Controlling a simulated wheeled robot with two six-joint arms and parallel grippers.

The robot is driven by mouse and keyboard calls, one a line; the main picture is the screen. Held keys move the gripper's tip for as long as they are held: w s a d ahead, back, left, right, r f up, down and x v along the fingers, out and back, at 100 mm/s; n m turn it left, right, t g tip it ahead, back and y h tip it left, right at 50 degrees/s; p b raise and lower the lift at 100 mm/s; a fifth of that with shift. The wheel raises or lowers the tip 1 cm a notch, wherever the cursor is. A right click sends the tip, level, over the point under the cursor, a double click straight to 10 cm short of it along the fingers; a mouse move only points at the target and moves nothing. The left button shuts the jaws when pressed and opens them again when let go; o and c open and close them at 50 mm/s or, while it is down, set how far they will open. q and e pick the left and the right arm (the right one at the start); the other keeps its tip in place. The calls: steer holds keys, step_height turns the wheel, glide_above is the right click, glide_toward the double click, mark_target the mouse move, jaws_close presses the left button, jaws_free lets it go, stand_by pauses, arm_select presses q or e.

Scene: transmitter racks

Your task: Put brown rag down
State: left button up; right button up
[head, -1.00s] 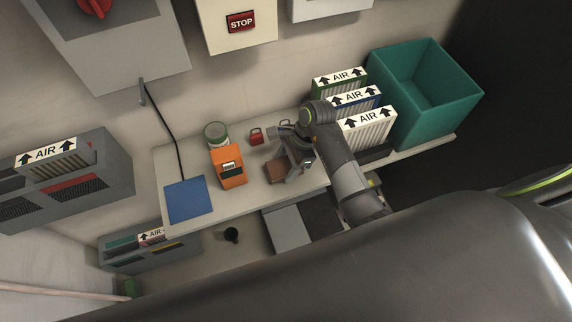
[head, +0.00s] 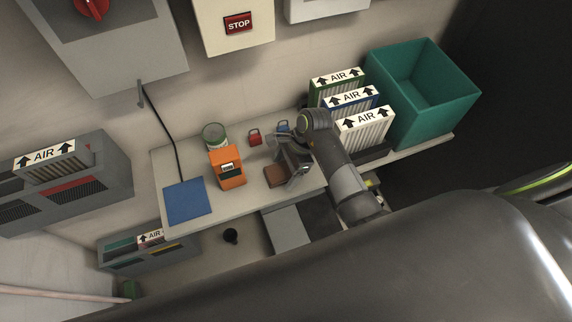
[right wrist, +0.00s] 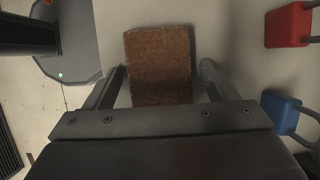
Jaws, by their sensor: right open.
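The brown rag (head: 276,176) lies on the light workbench (head: 243,193), to the right of an orange device. In the right wrist view the rag (right wrist: 158,65) shows as a textured brown block between and beyond the finger ends. My right gripper (head: 284,166) is open right beside the rag, with a finger on each side of it (right wrist: 160,85). Gaps show between the rag and both fingers. My left gripper is not in view.
The orange device (head: 228,167), a green-banded can (head: 214,136) and a blue mat (head: 186,202) are on the bench at left. Red (head: 254,137) and blue (head: 283,127) padlocks stand behind the gripper. AIR filters (head: 362,132) and a teal bin (head: 440,105) stand at right.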

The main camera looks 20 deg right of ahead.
steer(key=shift+r, duration=0.2)
steer(key=shift+d+r, duration=0.15)
steer(key=shift+r, duration=0.05)
steer(key=b+v, duration=0.1)
steer(key=v, duration=1)
steer(key=shift+r+b, duration=0.25)
steer(key=shift+b, duration=0.15)
